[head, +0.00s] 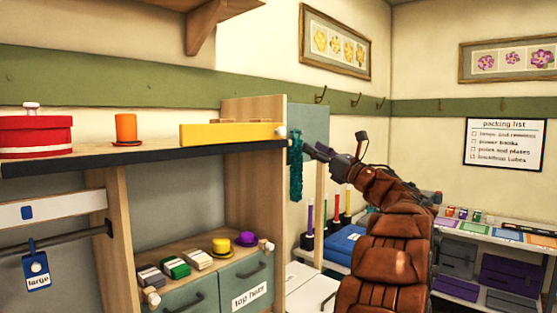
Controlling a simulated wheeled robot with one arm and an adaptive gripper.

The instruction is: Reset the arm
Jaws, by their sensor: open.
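My arm, in brown padded covering, rises from the bottom right of the head view and bends left near the top. My gripper (310,150) is at its end, pointing left, at about the height of the counter top. It is small and seen partly from behind. Its fingers are open, and I see nothing held between them. A teal hanging strip (296,170) is just left of the fingertips in the picture; I cannot tell whether they touch.
A shelf unit with a dark counter top (90,160) fills the left. Small hats sit below. A low shelf with colored bins (510,275) stands right. Wall hooks are behind my arm.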

